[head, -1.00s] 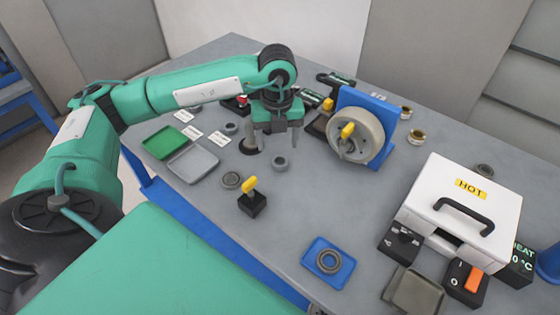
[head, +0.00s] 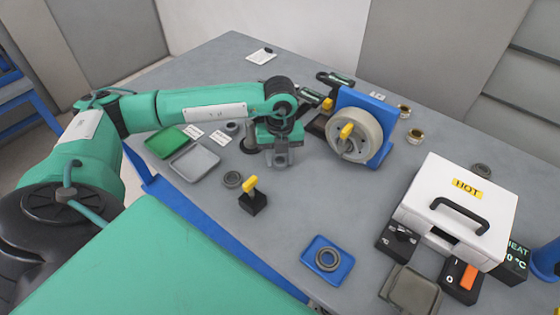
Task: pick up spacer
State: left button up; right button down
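A small grey ring-like part (head: 282,161), which I take to be the spacer, is on the grey table below the middle of the far half. My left gripper (head: 282,156) points straight down at it, its fingers at the part's sides and hiding much of it. I cannot make out whether the fingers press on it or whether it is off the table. My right gripper is not in view.
A dark post (head: 250,143) stands just left of the gripper. A wheel on a blue stand (head: 380,125) is close on the right. A black block with a yellow handle (head: 252,198), a grey ring (head: 233,179), a blue tray (head: 341,273) and a white HOT box (head: 480,205) stand nearer.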

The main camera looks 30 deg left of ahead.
pick_arm(q)
jog(key=c, duration=0.5)
jog(key=shift+c, duration=0.2)
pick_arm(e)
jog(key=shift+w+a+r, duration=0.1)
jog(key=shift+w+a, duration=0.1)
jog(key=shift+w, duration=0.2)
pick_arm(q)
jog(key=shift+r, duration=0.1)
